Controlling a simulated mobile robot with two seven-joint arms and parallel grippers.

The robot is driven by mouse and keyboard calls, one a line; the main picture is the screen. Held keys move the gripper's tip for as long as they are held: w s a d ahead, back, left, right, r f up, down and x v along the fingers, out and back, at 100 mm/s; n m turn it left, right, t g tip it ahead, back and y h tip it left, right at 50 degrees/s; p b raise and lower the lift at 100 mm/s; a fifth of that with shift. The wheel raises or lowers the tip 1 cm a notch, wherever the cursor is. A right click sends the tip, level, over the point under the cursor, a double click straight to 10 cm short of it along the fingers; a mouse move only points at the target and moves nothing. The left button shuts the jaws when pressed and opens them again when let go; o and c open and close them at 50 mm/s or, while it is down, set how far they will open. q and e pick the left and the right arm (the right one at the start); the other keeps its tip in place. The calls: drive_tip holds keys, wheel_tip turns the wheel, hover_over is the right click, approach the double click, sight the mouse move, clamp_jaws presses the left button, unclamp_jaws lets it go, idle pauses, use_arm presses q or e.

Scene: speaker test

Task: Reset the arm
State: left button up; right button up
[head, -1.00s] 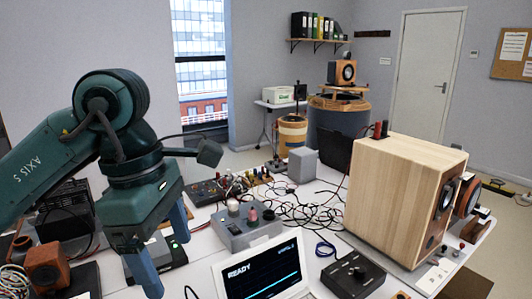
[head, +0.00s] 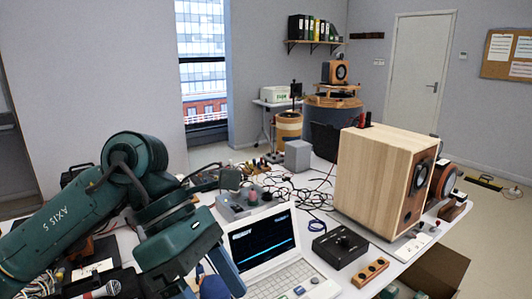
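My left arm comes in from the left, dark teal, and bends down at its wrist. Its gripper (head: 214,272) points down toward the bench at the lower left, in front of the laptop's left edge. The blue-grey fingers look apart with nothing seen between them, though the hand hides part of them and the tips are near the bottom edge. The laptop (head: 285,275) is open with a blue trace on its screen; the arm covers part of its left side. My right gripper is not in view.
A large wooden speaker (head: 375,185) stands on the right of the bench. A black control box (head: 340,246) and a small wooden block (head: 370,272) lie before it. Tangled cables and a grey knob box (head: 240,203) fill the middle. A microphone (head: 98,291) lies lower left.

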use_arm(q)
drive_tip(key=s+d+r+n+g+h, duration=0.4)
drive_tip(key=d+h, duration=0.3)
drive_tip(key=h, duration=0.4)
drive_tip(key=w+a+f+n+t+h, duration=0.15)
drive_tip(key=w+n+t, duration=0.25)
drive_tip(key=n+t, duration=0.4)
drive_tip(key=w+a+f+n+t+h+p, duration=0.1)
drive_tip(key=w+a+f+n+t, duration=0.15)
drive_tip(key=n+t, duration=0.6)
drive_tip(key=w+a+f+n+t+h, duration=0.1)
drive_tip(key=w+n+t, duration=0.45)
drive_tip(key=n, duration=0.55)
drive_tip(key=a+f+n+t+y, duration=0.2)
drive_tip(key=a+f+n+y, duration=0.1)
drive_tip(key=f+n+y, duration=0.5)
drive_tip(key=a+f+n+t+y, duration=0.2)
drive_tip(key=a+f+n+y, duration=0.2)
drive_tip(key=f+n+y, duration=0.45)
drive_tip(key=s+a+f+n+g, duration=0.2)
drive_tip(key=s+f+g, duration=0.1)
drive_tip(key=s+f, duration=0.3)
drive_tip(key=s+a+f+n+g+y+p, duration=0.1)
drive_tip(key=s+f+g, duration=0.3)
drive_tip(key=f, duration=0.7)
drive_tip(key=shift+s+a+f+n, duration=0.2)
drive_tip(key=shift+s+a+n, duration=0.3)
drive_tip(key=shift+s, duration=0.5)
